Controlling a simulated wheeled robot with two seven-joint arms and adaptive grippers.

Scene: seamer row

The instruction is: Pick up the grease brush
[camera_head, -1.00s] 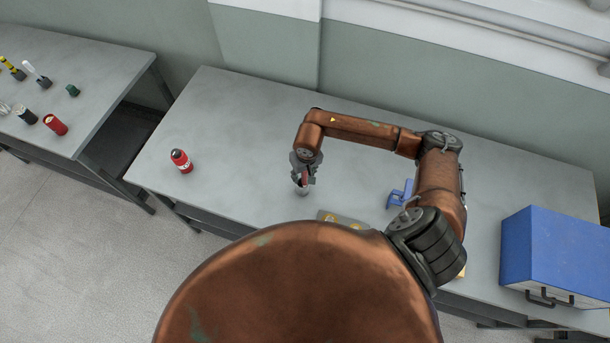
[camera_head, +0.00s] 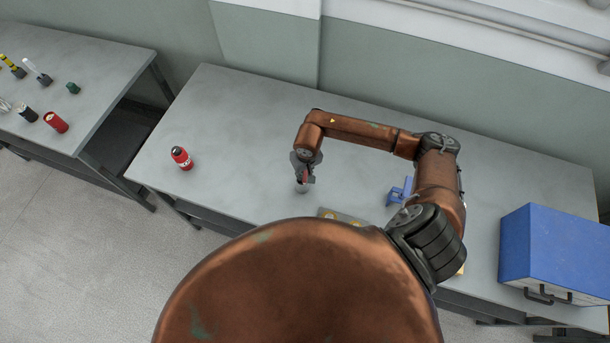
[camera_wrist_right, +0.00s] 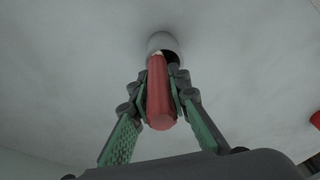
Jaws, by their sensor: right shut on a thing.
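The grease brush shows as a red handle (camera_wrist_right: 161,95) in the right wrist view. Its far end goes into a pale, rounded cup-like thing (camera_wrist_right: 164,43); whether that is a holder or part of the brush I cannot tell, and any bristles are hidden. My right gripper (camera_head: 304,178) is shut on the red handle, with a finger on each side. In the head view it is low over the grey table, with the pale thing just under it (camera_head: 301,188). My left gripper is not in view.
On the same table (camera_head: 240,120) stand a red bottle (camera_head: 181,158) at left, a blue stand (camera_head: 399,191) beside my arm, a plate with yellow parts (camera_head: 340,215) and a blue box (camera_head: 555,250) at right. A second table at far left holds several small items. The table's back left is clear.

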